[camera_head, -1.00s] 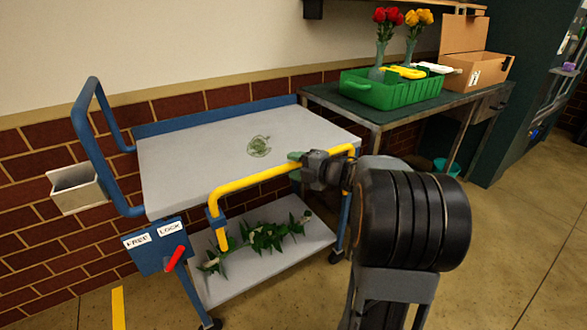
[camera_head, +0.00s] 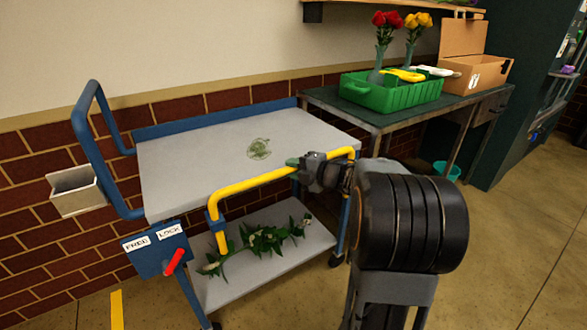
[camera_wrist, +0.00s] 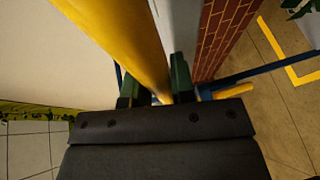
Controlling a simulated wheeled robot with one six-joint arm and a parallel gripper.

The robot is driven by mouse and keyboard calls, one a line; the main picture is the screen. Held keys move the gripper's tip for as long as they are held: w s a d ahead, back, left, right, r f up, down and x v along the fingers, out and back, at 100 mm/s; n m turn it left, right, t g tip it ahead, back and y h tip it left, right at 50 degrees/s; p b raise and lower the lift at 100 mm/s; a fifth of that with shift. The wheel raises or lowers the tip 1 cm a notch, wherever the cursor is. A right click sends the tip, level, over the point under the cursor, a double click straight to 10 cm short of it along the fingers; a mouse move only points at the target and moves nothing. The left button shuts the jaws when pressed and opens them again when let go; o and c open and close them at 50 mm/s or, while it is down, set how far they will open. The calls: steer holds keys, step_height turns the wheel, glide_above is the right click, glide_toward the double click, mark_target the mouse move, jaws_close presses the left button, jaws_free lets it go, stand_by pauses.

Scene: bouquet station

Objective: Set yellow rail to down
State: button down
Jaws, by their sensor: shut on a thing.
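The yellow rail (camera_head: 255,180) runs along the near long side of the blue and white cart (camera_head: 190,165), with its top bar about level with the tabletop. Its left end bends down to a blue bracket at the corner. My gripper (camera_head: 299,163) is at the right part of the top bar, shut on it. In the wrist view, the yellow rail (camera_wrist: 125,40) passes between the dark green fingers of my gripper (camera_wrist: 154,85). My gripper hides part of the bar in the head view.
A red lever (camera_head: 174,262) is on a blue plate with FREE and LOCK labels. Green stems with white flowers (camera_head: 262,241) lie on the lower shelf. A dark table (camera_head: 330,97) with a green crate (camera_head: 400,105) stands behind at right. Floor is clear at front right.

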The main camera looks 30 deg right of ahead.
step_height(320, 180, down, 4)
steer(key=b, duration=0.2)
steer(key=shift+f+b, duration=0.15)
steer(key=shift+b, duration=0.15)
steer(key=c, duration=1)
jaws_free()
steer(key=shift+s, duration=0.1)
steer(key=p+v, duration=0.4)
steer(key=v, duration=0.9)
steer(key=shift+s+d, duration=0.25)
